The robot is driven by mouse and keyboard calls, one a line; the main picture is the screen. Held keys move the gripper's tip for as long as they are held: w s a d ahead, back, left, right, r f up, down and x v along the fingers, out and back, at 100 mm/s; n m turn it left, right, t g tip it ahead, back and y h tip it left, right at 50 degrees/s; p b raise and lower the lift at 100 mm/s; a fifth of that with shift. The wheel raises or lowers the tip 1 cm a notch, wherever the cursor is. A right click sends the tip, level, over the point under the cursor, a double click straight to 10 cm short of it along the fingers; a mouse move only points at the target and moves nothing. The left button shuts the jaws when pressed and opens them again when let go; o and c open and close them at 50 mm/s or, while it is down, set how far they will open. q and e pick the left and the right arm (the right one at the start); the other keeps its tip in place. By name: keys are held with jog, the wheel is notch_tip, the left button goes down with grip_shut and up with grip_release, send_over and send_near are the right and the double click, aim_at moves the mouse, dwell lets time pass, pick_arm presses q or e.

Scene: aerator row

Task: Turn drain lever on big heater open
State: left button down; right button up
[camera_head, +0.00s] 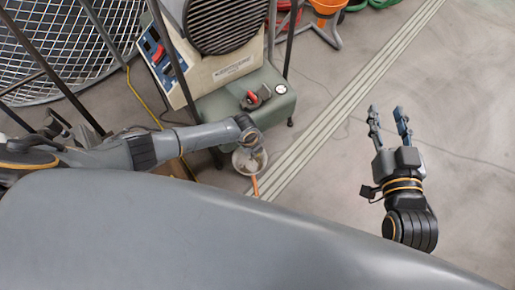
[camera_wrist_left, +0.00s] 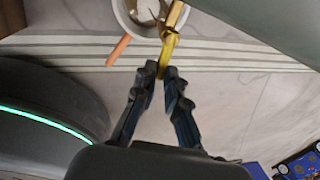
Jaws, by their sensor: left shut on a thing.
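The big heater, a beige machine with a round dark grille (camera_head: 215,22) and a grey-green tank (camera_head: 245,108), stands at the top centre of the head view. In the left wrist view, a yellow drain lever (camera_wrist_left: 168,47) runs down between the fingertips of my left gripper (camera_wrist_left: 161,72), which is shut on its lower end. In the head view my left gripper (camera_head: 250,142) is by the tank's front, its fingers mostly hidden. My right gripper (camera_head: 388,112) is open and empty over bare floor at the right.
A whitish bucket (camera_head: 240,164) with an orange-handled tool (camera_head: 255,186) stands on the floor just below the left gripper. A striped floor drain grate (camera_head: 330,115) runs diagonally past the heater. Orange equipment (camera_head: 328,6) stands at the top.

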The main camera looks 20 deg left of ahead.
pick_arm(q)
jog(key=shift+s+m, duration=0.15)
jog(key=shift+m, duration=0.25)
jog(key=c, duration=1.4)
grip_release()
jog(key=r, duration=0.4)
jog(key=s+a+r, duration=0.1)
jog(key=r, duration=0.6)
jog(key=shift+s+a+r, duration=0.25)
jog(key=shift+s+r, duration=0.1)
jog(key=shift+s, duration=0.05)
